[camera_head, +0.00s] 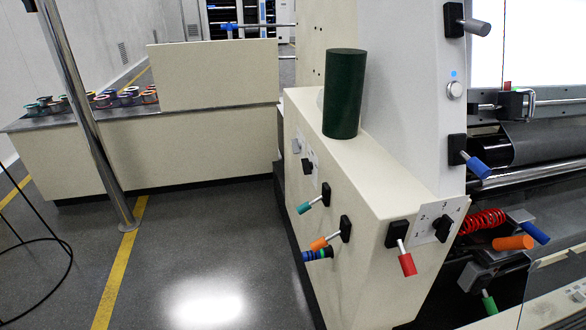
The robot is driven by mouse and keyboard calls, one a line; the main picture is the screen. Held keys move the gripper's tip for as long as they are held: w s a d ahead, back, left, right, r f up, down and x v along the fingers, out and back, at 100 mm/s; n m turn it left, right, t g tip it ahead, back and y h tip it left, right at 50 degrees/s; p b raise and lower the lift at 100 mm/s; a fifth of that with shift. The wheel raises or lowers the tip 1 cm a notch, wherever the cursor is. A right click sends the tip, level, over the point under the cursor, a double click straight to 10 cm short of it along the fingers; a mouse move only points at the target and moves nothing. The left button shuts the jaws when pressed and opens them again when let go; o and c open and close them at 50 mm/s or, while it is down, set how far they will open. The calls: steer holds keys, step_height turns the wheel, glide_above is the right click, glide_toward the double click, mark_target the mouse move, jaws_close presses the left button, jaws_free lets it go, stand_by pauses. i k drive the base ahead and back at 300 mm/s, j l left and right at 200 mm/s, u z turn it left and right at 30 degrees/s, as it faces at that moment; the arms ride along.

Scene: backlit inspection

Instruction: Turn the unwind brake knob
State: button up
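Two black rotary knobs with white scale plates show on the cream machine cabinet. One knob (442,228) is on the face at the right, on a plate with the digits 2, 3 and 4. The other knob (307,166) is on the left side face, seen at a steep angle, its plate markings too small to read. No readable label tells which is the unwind brake knob. My gripper is not in view, and nothing touches either knob.
Levers with teal (304,208), orange (319,243), red (407,264) and blue (480,167) handles stick out near the knobs. A dark green cylinder (345,95) stands on the cabinet top. A metal pole (88,115) stands at left. The grey floor (195,245) before the cabinet is clear.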

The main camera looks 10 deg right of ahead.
mark_target(306, 166)
steer(key=i+j+z, duration=0.15)
steer(key=j, duration=0.95)
steer(key=j+z, duration=0.1)
steer(key=j, duration=1)
steer(key=i+j+z, duration=0.1)
steer(key=i+j, duration=0.35)
steer(key=j, duration=0.3)
steer(key=i+j+z, duration=0.15)
steer(key=j, duration=0.25)
steer(key=i+j+z, duration=0.1)
steer(key=i+j, duration=0.6)
steer(key=i+j+z, duration=0.15)
steer(key=i+j, duration=0.25)
steer(key=i, duration=0.25)
